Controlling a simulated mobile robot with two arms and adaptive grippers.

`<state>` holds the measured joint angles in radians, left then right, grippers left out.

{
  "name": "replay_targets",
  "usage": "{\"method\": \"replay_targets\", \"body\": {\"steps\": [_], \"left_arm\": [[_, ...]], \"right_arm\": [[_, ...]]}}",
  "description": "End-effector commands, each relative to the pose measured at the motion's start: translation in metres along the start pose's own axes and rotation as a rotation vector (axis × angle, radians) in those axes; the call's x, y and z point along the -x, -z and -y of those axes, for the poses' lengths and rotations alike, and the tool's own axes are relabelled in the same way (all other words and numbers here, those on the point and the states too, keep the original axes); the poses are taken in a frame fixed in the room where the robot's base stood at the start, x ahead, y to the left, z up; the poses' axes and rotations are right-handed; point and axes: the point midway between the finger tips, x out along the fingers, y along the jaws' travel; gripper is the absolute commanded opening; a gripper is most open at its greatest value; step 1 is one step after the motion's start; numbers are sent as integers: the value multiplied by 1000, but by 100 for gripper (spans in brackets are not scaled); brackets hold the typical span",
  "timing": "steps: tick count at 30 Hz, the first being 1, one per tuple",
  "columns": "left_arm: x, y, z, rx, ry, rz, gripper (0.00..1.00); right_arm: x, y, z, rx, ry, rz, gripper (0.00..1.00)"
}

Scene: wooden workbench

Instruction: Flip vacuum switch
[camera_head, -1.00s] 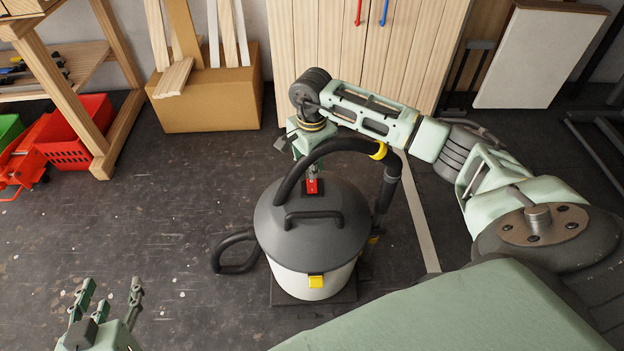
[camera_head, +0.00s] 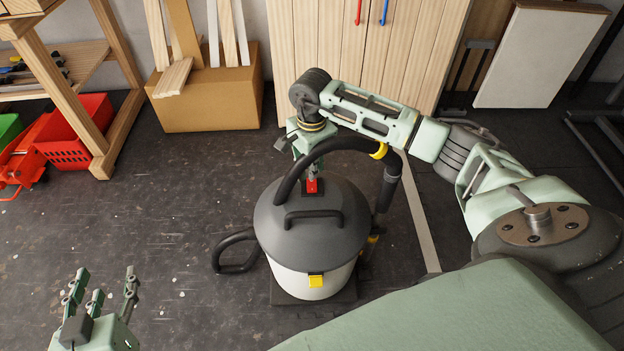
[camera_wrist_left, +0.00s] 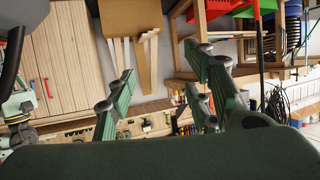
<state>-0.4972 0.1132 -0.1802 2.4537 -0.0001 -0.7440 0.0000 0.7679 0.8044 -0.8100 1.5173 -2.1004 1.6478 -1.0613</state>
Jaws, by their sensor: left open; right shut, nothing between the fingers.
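The vacuum (camera_head: 312,228) stands upright on the dark floor in the head view, with a grey lid, a pale drum and a black hose. Its red switch (camera_head: 312,186) is on the lid toward the back. My right gripper (camera_head: 313,175) points down at the switch with its fingers shut and empty. Its tips are at the switch and seem to touch it; the hose and wrist partly hide them. My left gripper (camera_head: 103,280) is open and empty at the lower left, well away from the vacuum. Its fingers also show in the left wrist view (camera_wrist_left: 165,95).
A cardboard box (camera_head: 212,95) with wood boards stands at the back. A red crate (camera_head: 80,135) sits by a wooden shelf at the left. A wooden cabinet (camera_head: 340,60) is behind the vacuum. The floor left of the vacuum is clear.

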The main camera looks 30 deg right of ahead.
Motion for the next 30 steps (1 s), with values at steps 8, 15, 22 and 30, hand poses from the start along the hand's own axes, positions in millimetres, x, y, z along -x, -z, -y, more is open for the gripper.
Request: {"method": "replay_targets", "body": {"steps": [8, 15, 22, 30], "left_arm": [[0, 3, -1, 1, -2, -16, 47], [-1, 6, -1, 1, -3, -35, 47], [-1, 8, -2, 1, -4, -46, 47], [-1, 12, -2, 1, -5, -69, 47]], "right_arm": [[-1, 0, 0, 0, 0, 0, 0], [-2, 0, 0, 0, 0, 0, 0], [-3, 0, 0, 0, 0, 0, 0], [-4, 0, 0, 0, 0, 0, 0]]}}
